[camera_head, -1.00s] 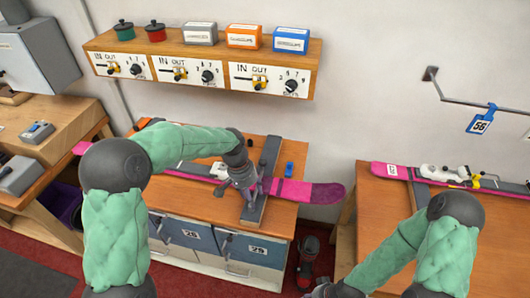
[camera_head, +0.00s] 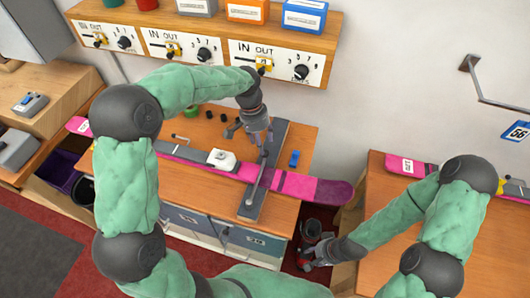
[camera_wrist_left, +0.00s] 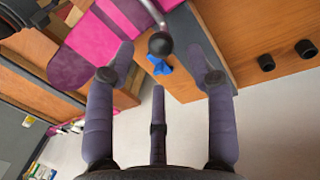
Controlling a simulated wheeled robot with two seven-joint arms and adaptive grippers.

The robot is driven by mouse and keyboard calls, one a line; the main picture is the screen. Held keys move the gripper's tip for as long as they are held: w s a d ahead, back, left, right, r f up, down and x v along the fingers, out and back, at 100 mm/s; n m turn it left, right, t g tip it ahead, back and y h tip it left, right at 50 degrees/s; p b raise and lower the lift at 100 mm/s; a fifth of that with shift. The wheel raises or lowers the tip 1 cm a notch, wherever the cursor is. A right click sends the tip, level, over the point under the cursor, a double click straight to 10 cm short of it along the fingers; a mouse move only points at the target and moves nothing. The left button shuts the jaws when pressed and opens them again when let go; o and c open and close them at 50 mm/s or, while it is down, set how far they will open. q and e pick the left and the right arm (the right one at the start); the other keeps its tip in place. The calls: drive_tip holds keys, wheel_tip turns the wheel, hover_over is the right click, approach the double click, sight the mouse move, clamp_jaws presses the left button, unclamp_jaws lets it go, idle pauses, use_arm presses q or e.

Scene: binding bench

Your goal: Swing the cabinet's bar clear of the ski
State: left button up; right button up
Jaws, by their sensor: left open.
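The pink ski (camera_head: 300,184) lies across the cabinet top (camera_head: 213,182), over a dark grey cross plate (camera_head: 274,138). A thin grey bar (camera_head: 256,186) lies across the ski, along the plate. In the left wrist view the bar (camera_wrist_left: 152,12) ends in a dark round knob (camera_wrist_left: 160,44). My left gripper (camera_head: 252,138) is open above the cabinet's back part, with the knob between and just beyond its fingertips in the wrist view (camera_wrist_left: 160,68); contact is not visible. My right gripper (camera_head: 318,256) is low beside the right bench; its jaws are unclear.
A shelf with dials (camera_head: 168,45) hangs on the wall close behind my left arm. A white block (camera_head: 222,159) sits on the ski, and a blue clip (camera_head: 294,159) lies right of the plate. A red and grey object (camera_head: 311,232) stands in the gap between cabinet and right bench (camera_head: 385,245).

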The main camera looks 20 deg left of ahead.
use_arm(q)
drive_tip(key=f, duration=0.3)
drive_tip(key=d+f+b, duration=0.1)
drive_tip(key=f, duration=0.2)
drive_tip(key=shift+s+d+f, duration=0.1)
drive_tip(key=shift+d+f, duration=0.05)
drive_tip(key=shift+f, duration=0.15)
clamp_jaws()
